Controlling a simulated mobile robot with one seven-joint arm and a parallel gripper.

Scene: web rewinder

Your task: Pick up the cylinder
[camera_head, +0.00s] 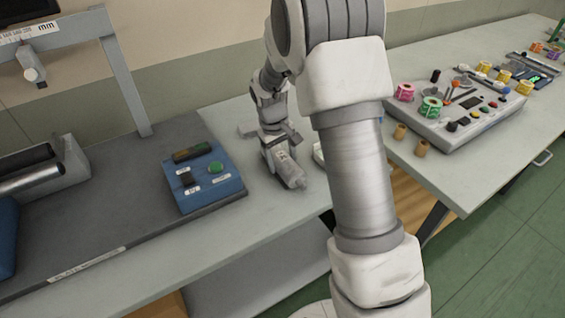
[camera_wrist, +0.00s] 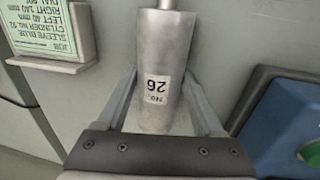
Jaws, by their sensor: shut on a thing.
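The cylinder (camera_wrist: 170,50) is a smooth silver metal roller with a white number label, which appears upside down in the wrist view. A thinner end stub shows at its top there. In the head view the cylinder (camera_head: 291,173) lies on the pale bench, or just above it; I cannot tell which. My gripper (camera_wrist: 163,95) is shut on the cylinder, with one finger along each side. In the head view my gripper (camera_head: 277,143) is small and partly blends with the cylinder. My arm hides part of the bench to the right.
A blue control box (camera_head: 204,178) with a green button stands close left of the cylinder. A green job card (camera_wrist: 55,25) on a pale stand is near in the wrist view. A grey console (camera_head: 455,108) with spools and two tan sleeves are on the right bench.

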